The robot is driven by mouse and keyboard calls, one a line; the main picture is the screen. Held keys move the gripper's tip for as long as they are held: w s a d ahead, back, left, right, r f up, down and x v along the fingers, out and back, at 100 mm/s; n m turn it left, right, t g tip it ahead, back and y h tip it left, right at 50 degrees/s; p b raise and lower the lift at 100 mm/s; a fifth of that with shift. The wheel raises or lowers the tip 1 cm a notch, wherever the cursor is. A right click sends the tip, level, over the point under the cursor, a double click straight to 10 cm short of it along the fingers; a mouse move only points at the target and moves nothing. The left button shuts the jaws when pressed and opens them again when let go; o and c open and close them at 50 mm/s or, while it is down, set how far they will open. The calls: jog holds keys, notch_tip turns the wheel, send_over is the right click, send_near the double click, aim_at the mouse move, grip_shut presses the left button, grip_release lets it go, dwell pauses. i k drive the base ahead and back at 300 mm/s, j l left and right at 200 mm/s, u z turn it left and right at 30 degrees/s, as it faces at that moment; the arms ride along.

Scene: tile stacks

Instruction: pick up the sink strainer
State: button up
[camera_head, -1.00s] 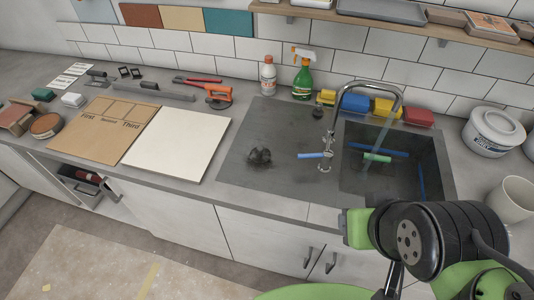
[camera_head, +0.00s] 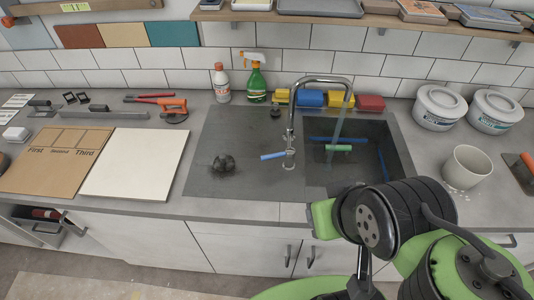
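A small dark round piece (camera_head: 275,112) sits on the counter behind the sink, left of the tap. It may be the sink strainer, but it is too small to be sure. A dark lumpy thing (camera_head: 223,164) lies on the grey drainboard left of the basin; I cannot tell what it is. The sink basin (camera_head: 398,165) holds blue strips and a green piece, with water running from the tap (camera_head: 290,125). My green and black arm fills the lower right, in front of the counter. My gripper's fingertips do not show.
A spray bottle (camera_head: 256,80) and a white bottle (camera_head: 221,84) stand behind the drainboard. Coloured sponges (camera_head: 312,98) line the back of the sink. A white board (camera_head: 135,163) lies at left.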

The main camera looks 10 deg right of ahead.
aim_at(225, 162)
jog(key=i+j+u, duration=0.15)
jog(key=j, duration=0.2)
jog(key=j+u, duration=0.15)
jog(key=j, duration=0.2)
jog(key=i+j+u, duration=0.2)
jog(key=j, duration=0.15)
jog(key=i+j+u, duration=0.15)
jog(key=j, duration=0.15)
